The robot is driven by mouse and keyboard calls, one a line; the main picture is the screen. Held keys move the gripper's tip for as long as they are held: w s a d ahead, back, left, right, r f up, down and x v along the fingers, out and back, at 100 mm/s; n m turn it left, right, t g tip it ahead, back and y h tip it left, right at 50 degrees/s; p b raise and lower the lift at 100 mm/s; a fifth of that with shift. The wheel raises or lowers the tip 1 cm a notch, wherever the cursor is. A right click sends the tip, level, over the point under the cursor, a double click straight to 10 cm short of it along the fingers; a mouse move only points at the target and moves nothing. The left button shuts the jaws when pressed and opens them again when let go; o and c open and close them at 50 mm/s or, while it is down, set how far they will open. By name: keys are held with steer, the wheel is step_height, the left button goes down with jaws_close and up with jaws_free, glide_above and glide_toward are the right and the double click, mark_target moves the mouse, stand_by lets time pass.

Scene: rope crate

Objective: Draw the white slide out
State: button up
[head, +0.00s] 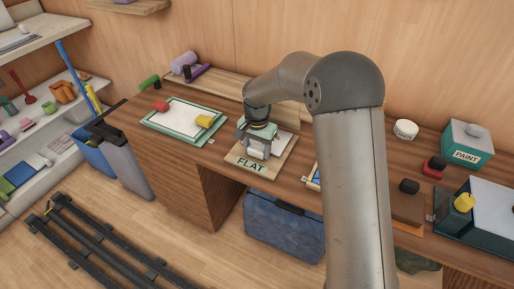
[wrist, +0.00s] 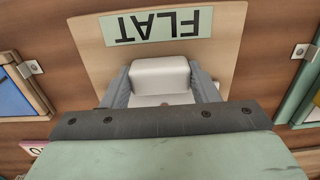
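The white slide (wrist: 160,75) shows in the wrist view as a pale block with a flatter pale part in front of it, on a wooden board (wrist: 90,35) labelled FLAT. In the head view a white part (head: 283,146) shows beside my gripper on that board. My gripper (head: 259,150) points down over the board. In the wrist view its two grey fingers (wrist: 161,88) stand on either side of the white block, with almost no gap to it. Whether they press on it cannot be told. The slide's near end is hidden behind the gripper body.
A green-rimmed tray (head: 185,122) with a white sheet and red and yellow pieces lies to the left. A blue bin (head: 283,228) is below the desk.

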steer(key=c, duration=0.3)
steer(key=s+a, duration=0.1)
steer(key=s, duration=0.1)
steer(key=s+a+b, duration=0.1)
steer(key=s, duration=0.1)
steer(key=s+a, duration=0.1)
steer(key=s, duration=0.1)
steer(key=shift+s+a, duration=0.15)
steer(key=shift+s, duration=0.2)
steer(key=o, duration=1.4)
steer(key=shift+s, duration=0.1)
steer(key=shift+r, duration=0.3)
step_height(320, 180, up, 17)
steer(key=p, duration=0.1)
